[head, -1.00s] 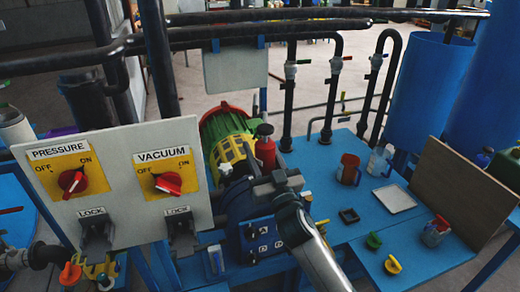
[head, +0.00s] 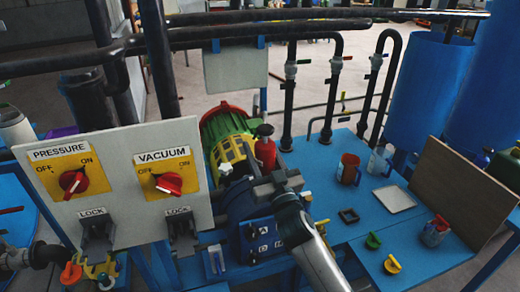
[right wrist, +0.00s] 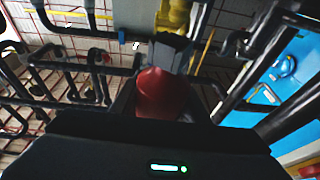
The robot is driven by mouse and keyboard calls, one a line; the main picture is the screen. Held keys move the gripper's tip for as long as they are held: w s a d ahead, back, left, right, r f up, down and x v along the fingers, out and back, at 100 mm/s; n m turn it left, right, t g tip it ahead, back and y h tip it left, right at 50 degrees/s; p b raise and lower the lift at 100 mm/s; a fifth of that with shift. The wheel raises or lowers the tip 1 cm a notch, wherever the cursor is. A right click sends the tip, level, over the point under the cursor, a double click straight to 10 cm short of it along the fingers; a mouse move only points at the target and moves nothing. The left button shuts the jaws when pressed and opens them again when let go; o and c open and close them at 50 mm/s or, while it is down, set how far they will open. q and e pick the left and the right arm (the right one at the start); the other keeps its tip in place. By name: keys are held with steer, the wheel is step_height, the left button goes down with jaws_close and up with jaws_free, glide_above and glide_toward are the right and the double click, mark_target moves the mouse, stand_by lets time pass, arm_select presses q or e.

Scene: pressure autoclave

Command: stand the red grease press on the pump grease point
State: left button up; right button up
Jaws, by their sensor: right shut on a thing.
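The red grease press (head: 265,152) has a red body and a black top. It stands about upright in my right gripper (head: 272,184), which is shut on it. In the right wrist view the red press (right wrist: 162,94) shows between the dark fingers. The pump (head: 242,205) has a blue body with a yellow guard (head: 231,151) and a green and red rear part. The press appears over or beside the pump; I cannot tell whether it touches it. The pump grease point cannot be made out clearly. My left gripper is not in view.
The panel (head: 120,190) with red switches stands left of the pump. Black pipes (head: 287,100) rise behind.

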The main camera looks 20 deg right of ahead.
stand_by(0.5)
steer(key=shift+f+b, duration=1.05)
steer(key=shift+f, duration=0.25)
steer(key=o, duration=1.5)
